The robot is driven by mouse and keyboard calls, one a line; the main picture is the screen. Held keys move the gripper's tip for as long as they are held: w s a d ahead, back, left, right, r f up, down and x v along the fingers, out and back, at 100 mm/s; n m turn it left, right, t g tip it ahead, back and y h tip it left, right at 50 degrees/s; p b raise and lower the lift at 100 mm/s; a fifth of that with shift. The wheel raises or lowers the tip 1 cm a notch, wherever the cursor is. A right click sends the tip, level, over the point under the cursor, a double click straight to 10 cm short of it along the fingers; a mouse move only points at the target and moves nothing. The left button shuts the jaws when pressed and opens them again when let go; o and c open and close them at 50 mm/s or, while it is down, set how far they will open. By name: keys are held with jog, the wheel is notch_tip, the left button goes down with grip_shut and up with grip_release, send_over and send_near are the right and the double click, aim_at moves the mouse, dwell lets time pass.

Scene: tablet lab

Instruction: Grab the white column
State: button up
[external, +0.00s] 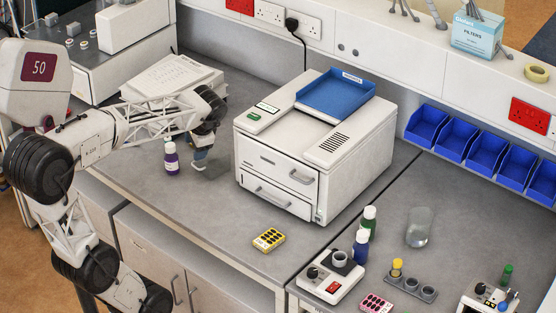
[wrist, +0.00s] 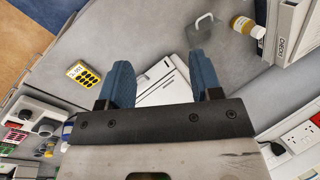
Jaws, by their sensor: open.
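I cannot single out a white column with certainty in either view. The large white boxy machine (external: 277,150) with drawers and a blue top tray stands mid-bench; a white panelled part (wrist: 168,84) shows between my fingers in the wrist view. My gripper (external: 201,155) is left of the machine, above the bench, its blue fingers partly hidden by the wrist. In the wrist view my gripper (wrist: 166,82) has its two blue fingers wide apart with nothing held. A white-capped bottle with a purple label (external: 171,160) stands just left of my gripper in the external view.
A yellow keypad device (external: 268,240) lies on the bench front. White binders or papers (external: 170,75) lie behind my arm. Blue bins (external: 472,143) line the right wall.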

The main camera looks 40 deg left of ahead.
jog(key=w+a+m+g+y, duration=0.25)
jog(key=w+a, duration=0.35)
jog(key=a, duration=0.4)
jog(key=w+a+f+m+g+y, duration=0.1)
jog(key=w+a+m+y, duration=0.25)
jog(key=w+a, duration=0.45)
jog(key=w+a+m+g+y, duration=0.1)
jog(key=w+a+m+y, duration=0.25)
jog(key=a, duration=0.95)
notch_tip(320, 180, down, 15)
jog(key=w, duration=0.1)
jog(key=shift+r+m+h, duration=0.15)
jog(key=shift+m+h, duration=0.2)
jog(key=shift+h, duration=0.1)
jog(key=shift+w, duration=0.1)
jog(key=shift+a+f, duration=0.1)
jog(key=shift+f, duration=1.65)
